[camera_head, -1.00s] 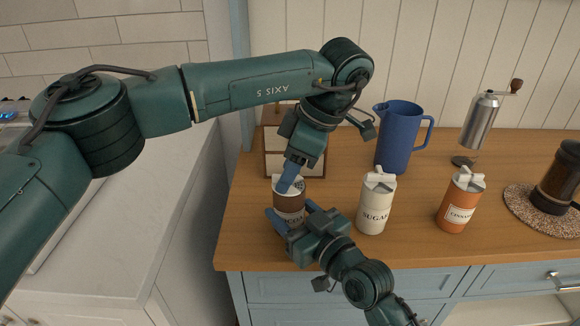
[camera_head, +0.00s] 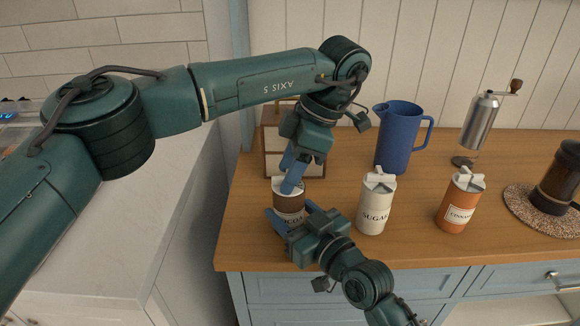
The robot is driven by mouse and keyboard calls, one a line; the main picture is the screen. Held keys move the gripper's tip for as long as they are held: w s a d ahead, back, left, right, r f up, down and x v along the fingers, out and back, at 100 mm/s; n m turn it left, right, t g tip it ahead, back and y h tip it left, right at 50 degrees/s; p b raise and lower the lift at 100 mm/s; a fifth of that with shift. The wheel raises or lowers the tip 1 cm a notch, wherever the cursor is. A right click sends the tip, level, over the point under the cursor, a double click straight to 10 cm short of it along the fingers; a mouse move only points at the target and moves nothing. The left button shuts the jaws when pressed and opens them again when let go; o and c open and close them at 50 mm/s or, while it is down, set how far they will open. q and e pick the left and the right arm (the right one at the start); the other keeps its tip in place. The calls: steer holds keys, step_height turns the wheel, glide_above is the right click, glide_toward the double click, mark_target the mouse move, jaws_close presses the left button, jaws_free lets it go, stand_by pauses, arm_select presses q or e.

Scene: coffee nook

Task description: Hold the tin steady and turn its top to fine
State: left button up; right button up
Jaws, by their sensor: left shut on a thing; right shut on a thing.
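The tin is brown with a white top and a label that seems to read "COCOA" (camera_head: 289,204). It stands upright near the left front of the wooden counter. My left gripper (camera_head: 290,182) comes down from above and is shut on the tin's white top (camera_head: 277,184), partly hiding it. My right gripper (camera_head: 288,226) comes from the front right and is shut on the tin's body low down. The lower part of the tin is hidden behind the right gripper. The top's setting marks cannot be read.
A white sugar tin (camera_head: 375,205) and an orange tin (camera_head: 459,203) stand to the right. Behind are a blue jug (camera_head: 398,140), a framed box (camera_head: 274,163) and a metal grinder (camera_head: 480,122). A French press (camera_head: 553,187) sits on a speckled mat (camera_head: 520,207) at far right.

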arm_select(q)
steer(key=o, duration=1)
steer(key=v, duration=1.2)
arm_select(e)
steer(key=o, duration=1.1)
steer(key=shift+o, duration=0.2)
